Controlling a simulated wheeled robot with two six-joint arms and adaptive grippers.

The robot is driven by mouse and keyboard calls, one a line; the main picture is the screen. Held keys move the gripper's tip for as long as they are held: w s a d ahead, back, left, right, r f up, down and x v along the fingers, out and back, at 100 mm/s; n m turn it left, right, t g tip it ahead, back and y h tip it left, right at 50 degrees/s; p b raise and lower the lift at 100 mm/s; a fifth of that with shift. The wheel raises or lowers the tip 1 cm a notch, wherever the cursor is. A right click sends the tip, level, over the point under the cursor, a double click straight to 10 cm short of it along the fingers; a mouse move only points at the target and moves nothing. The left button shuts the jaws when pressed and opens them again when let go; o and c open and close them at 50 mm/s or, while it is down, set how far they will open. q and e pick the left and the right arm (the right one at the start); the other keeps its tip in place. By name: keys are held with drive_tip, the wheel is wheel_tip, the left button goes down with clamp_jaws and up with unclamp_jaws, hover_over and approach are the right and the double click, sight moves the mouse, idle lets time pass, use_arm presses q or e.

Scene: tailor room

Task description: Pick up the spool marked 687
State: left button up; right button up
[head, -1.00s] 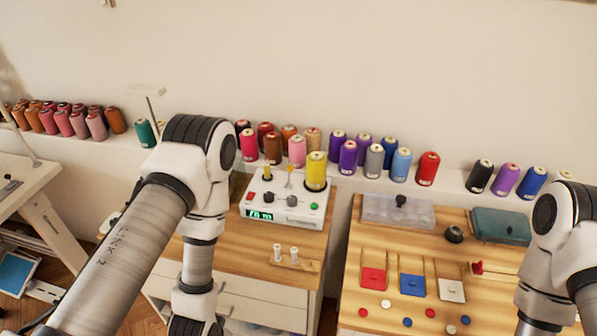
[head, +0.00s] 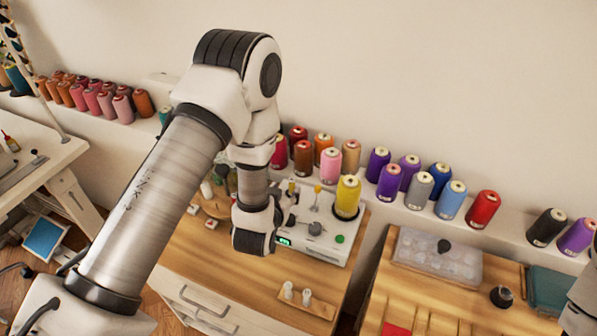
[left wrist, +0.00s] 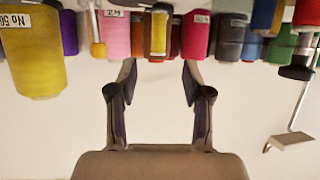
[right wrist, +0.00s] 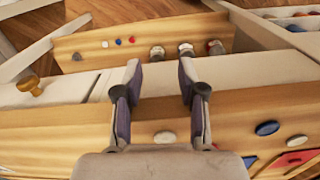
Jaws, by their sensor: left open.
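Several thread spools stand in a row on the white ledge along the wall. No number 687 is readable in any view. In the left wrist view, which looks upside down, my left gripper (left wrist: 158,78) is open and empty, with its fingers pointing toward the spools. A large yellow spool (left wrist: 35,55) with a partly cut-off label is at the left there. My right gripper (right wrist: 160,72) is open and empty above wooden surfaces.
A white machine (head: 312,230) with a green display stands on the wooden cabinet top. A clear organizer box (head: 437,258) lies on the right table. More spools (head: 122,108) line the ledge at the left. My left arm covers part of the ledge.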

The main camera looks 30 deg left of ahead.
sight(291, 182)
use_arm(q)
drive_tip(key=shift+w, duration=0.35)
drive_tip(key=shift+s+d+r+b, duration=0.15)
drive_tip(key=shift+r+b, duration=0.1)
drive_tip(key=shift+b, duration=0.2)
drive_tip(key=x, duration=0.2)
drive_tip(key=b+x, duration=0.1)
drive_tip(key=x, duration=0.2)
drive_tip(key=shift+f, duration=0.3)
drive_tip(key=shift+r, duration=0.15)
drive_tip(key=shift+s+r, duration=0.2)
drive_tip(key=shift+s, duration=0.05)
drive_tip(key=c, duration=0.6)
drive_tip(key=shift+c, duration=0.9)
drive_tip(key=shift+w+f, duration=0.1)
use_arm(e)
drive_tip(key=shift+s+d+f, duration=0.25)
drive_tip(key=shift+s+f, duration=0.6)
drive_tip(key=shift+s, duration=0.1)
